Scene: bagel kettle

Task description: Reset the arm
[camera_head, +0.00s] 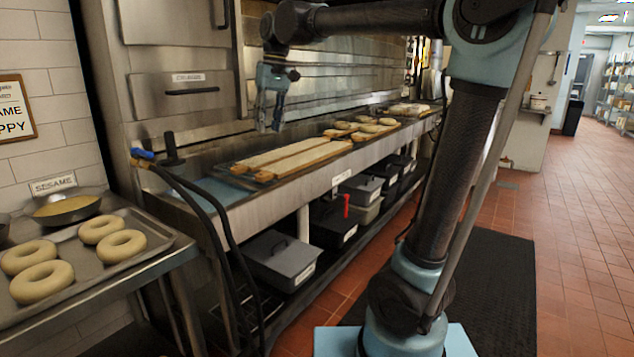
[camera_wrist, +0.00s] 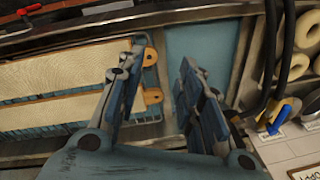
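My arm reaches from the right over the steel counter, with its elbow high in the head view. My gripper (camera_head: 270,122) hangs pointing down above the counter, beyond the near ends of the long boards (camera_head: 290,158). In the wrist view my gripper (camera_wrist: 158,75) shows two blue-grey fingers spread apart with a clear gap. Nothing is between them. The boards (camera_wrist: 65,85) lie to the left of the fingers there, and a bare blue surface (camera_wrist: 200,55) shows behind the gap.
A tray (camera_head: 150,240) of raw bagels (camera_head: 42,282) and a sesame bowl (camera_head: 67,209) stand at left. Black hoses (camera_head: 205,205) hang at the counter's near end. Bins (camera_head: 283,258) sit below. More boards with bagels (camera_head: 368,127) lie farther along.

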